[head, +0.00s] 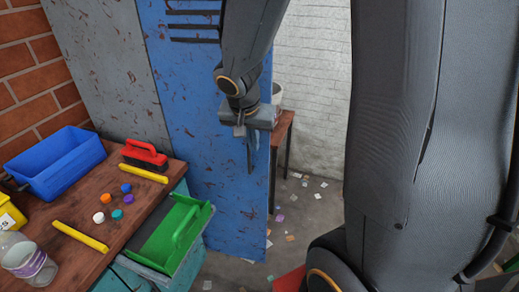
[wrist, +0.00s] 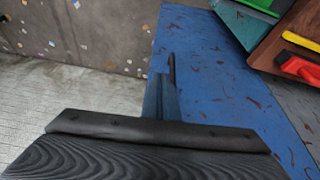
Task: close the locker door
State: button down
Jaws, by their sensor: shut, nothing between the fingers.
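The blue locker door (head: 205,130) is a tall, scuffed panel with dark vent slots near its top in the head view. Its free right edge stands beside the white wall. I cannot tell its exact angle. The door also fills the middle and right of the wrist view (wrist: 215,75). My gripper (head: 250,156) is shut and empty, pointing down in front of the door near its right edge. In the wrist view its fingers (wrist: 162,95) overlap the door's edge, and I cannot tell whether they touch it. A thin dark piece shows beyond the fingertips.
A wooden workbench (head: 85,215) at left holds a blue bin (head: 55,160), a red brush (head: 144,153), yellow sticks and several caps. A green dustpan (head: 175,235) sits at its right side. A small table (head: 283,128) stands behind the door. Scraps litter the floor.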

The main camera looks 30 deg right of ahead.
aim_at(260, 149)
jog(key=shift+w+d+f+p, duration=0.2)
jog(key=shift+w+d+f, duration=0.65)
jog(key=shift+f, duration=0.5)
jog(key=shift+w+d+f+p, duration=0.2)
jog(key=shift+w+d+f, duration=0.65)
jog(key=shift+f, duration=0.45)
jog(key=shift+w+d+f+p, duration=0.2)
jog(key=shift+w+d+f, duration=0.4)
jog(key=shift+w+f, duration=0.6)
jog(key=shift+s+f, duration=0.1)
jog(key=shift+f, duration=0.05)
